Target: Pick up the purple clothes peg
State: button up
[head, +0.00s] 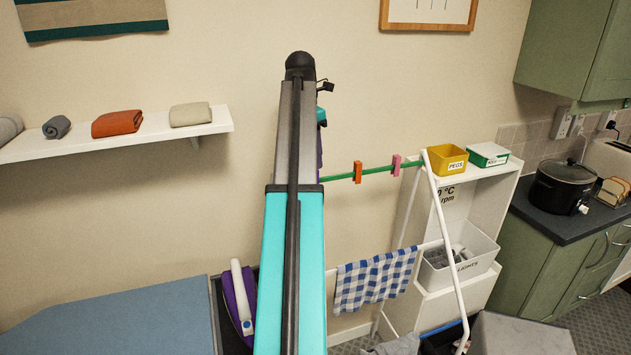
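I cannot make out a purple clothes peg for certain. A green line (340,176) runs from behind my arm to the right, with an orange peg (358,172) and a pink peg (396,165) clipped on it. My raised arm covers the line's left part. A narrow purple patch shows at the arm's right edge, too little to tell what it is. My gripper is hidden behind the arm, so its fingers do not show.
A yellow box (445,160) marked PEGS and a green-and-white box (488,155) stand on the white shelf unit at right. A checked cloth (374,281) hangs below the line. A wall shelf (145,138) with folded towels is at left, above a blue surface (120,325).

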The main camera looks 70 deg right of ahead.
jog(key=shift+d+f, duration=0.1)
jog(key=shift+f, duration=0.75)
jog(key=shift+s+f+p, duration=0.1)
jog(key=shift+f+p, duration=0.05)
jog(key=shift+p, duration=0.2)
jog(key=shift+s+f+p, duration=0.15)
jog(key=shift+f+p, duration=0.4)
jog(key=shift+f, duration=0.05)
jog(key=shift+s+f+p, duration=0.15)
jog(key=shift+f+p, duration=0.35)
jog(key=shift+f, duration=0.05)
jog(key=shift+d+f+p, duration=0.2)
jog(key=shift+f+p, duration=0.2)
jog(key=shift+f, duration=0.9)
grip_shut()
